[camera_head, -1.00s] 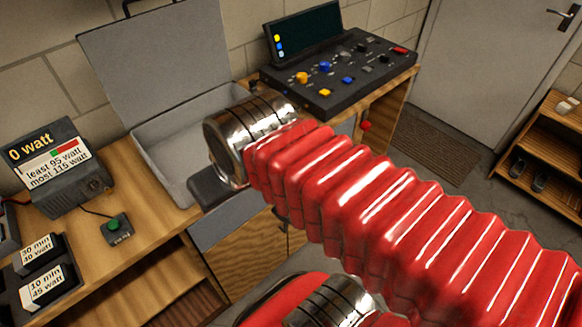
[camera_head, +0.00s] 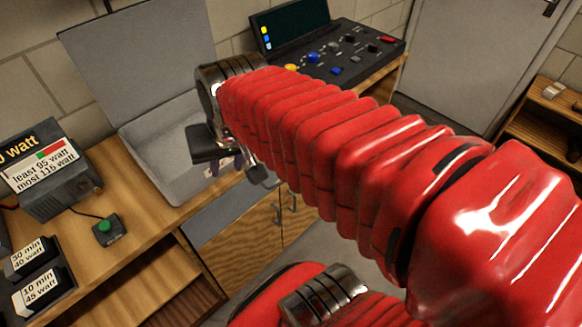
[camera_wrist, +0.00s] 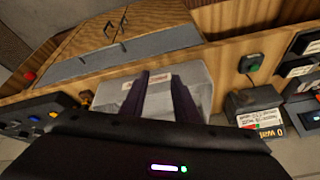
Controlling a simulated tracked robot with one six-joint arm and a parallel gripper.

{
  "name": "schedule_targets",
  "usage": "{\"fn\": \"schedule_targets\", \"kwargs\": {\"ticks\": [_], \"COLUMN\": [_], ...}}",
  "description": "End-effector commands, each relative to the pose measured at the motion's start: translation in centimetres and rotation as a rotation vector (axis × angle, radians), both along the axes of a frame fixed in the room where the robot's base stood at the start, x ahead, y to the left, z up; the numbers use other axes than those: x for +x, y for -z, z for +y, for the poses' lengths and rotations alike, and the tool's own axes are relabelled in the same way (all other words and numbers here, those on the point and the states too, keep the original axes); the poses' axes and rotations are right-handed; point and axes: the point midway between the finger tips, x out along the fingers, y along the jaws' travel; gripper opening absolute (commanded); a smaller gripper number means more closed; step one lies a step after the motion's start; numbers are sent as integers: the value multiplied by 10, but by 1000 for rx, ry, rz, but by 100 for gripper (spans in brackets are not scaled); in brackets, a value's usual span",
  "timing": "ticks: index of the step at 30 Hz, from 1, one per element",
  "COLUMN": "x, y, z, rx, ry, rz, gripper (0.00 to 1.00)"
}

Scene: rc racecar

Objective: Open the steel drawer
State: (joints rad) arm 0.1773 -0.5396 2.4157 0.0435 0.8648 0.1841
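A plain grey steel front (camera_head: 227,216), which looks like the steel drawer, is set in the wooden counter above two wooden doors. In the wrist view the grey front (camera_wrist: 128,56) lies beyond the basin, tilted and apparently upside down. It looks closed, and I see no handle on it. My gripper (camera_head: 225,170) is over the front part of the open grey basin, behind and above the drawer front. In the wrist view my gripper (camera_wrist: 160,78) has its two dark fingers apart, with a pale patch of the basin between them. It appears empty and clear of the drawer front.
The open grey basin (camera_head: 160,150) has a raised lid (camera_head: 140,60) behind it. A meter (camera_head: 45,170), a green button box (camera_head: 107,229) and labelled blocks (camera_head: 35,285) stand to the left. A control console (camera_head: 330,55) stands at the back. The doors have handles (camera_head: 278,212).

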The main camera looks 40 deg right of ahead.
Motion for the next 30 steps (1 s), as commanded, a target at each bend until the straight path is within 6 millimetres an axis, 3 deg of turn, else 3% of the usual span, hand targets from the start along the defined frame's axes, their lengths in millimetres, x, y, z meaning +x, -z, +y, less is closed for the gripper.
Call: {"fn": "schedule_targets", "kwargs": {"ticks": [13,24,30], "x": [37,35,30], "y": [51,108,123], "z": [-108,-204,-226], "rx": [193,343,378], "ry": [556,998,1104], "rz": [100,154,162], "gripper": [28,28,28]}}
